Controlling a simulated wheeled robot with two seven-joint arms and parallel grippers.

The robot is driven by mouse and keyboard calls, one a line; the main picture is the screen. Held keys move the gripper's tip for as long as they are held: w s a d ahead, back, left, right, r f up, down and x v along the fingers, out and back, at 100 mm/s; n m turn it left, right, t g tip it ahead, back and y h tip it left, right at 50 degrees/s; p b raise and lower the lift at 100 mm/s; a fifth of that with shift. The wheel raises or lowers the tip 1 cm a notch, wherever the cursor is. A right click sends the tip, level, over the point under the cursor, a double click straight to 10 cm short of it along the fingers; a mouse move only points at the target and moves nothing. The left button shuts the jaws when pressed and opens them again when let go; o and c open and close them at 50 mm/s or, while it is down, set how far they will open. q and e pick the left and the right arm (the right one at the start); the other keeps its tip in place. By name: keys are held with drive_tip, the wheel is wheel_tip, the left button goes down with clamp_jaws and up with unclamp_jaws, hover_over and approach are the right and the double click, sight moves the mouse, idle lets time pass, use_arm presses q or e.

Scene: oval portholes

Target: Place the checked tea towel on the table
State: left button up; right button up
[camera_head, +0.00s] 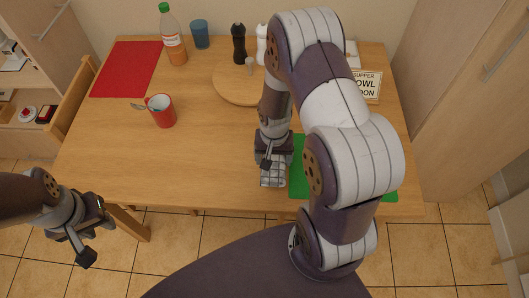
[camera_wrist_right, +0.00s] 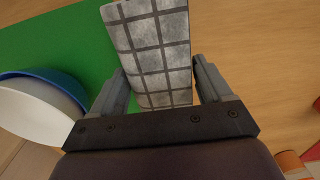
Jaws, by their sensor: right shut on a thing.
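The checked tea towel (camera_head: 272,177) is a small folded grey-white piece with dark grid lines. My right gripper (camera_head: 273,160) is shut on it, over the front part of the wooden table (camera_head: 190,165), just left of a green mat (camera_head: 298,172). In the right wrist view the towel (camera_wrist_right: 152,50) sticks out from between the two fingers of my right gripper (camera_wrist_right: 160,85). I cannot tell whether it touches the table. My left gripper (camera_head: 92,238) is open and empty, off the table's front left corner.
A red cup (camera_head: 161,111), round wooden board (camera_head: 232,87), pepper mill (camera_head: 239,44), bottle (camera_head: 174,42), blue cup (camera_head: 200,34), red mat (camera_head: 125,69) and sign (camera_head: 367,83) stand or lie on the table. A blue-and-white bowl (camera_wrist_right: 40,108) shows beside the towel. The front left-middle is clear.

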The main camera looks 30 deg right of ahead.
drive_tip(key=shift+w+a+f, duration=0.1)
drive_tip(key=shift+w+f, duration=0.6)
drive_tip(key=shift+w, duration=0.2)
wheel_tip(320, 180, down, 4)
drive_tip(key=shift+w+r, duration=0.1)
drive_tip(key=shift+w, duration=0.05)
drive_tip(key=shift+f, duration=0.2)
drive_tip(key=o, duration=0.9)
drive_tip(key=shift+c, duration=0.2)
drive_tip(key=shift+n, duration=0.3)
drive_tip(key=r, duration=1.3)
drive_tip(key=shift+a+r, duration=0.3)
drive_tip(key=shift+a, duration=0.1)
drive_tip(key=s+a+r+n+t, duration=0.1)
drive_tip(key=s+a+r+n, duration=0.4)
drive_tip(key=s+r+n, duration=0.1)
wheel_tip(320, 180, up, 3)
drive_tip(key=shift+s+a+f+t, duration=0.15)
drive_tip(key=shift+s+a+t, duration=0.2)
drive_tip(key=shift+s, duration=0.4)
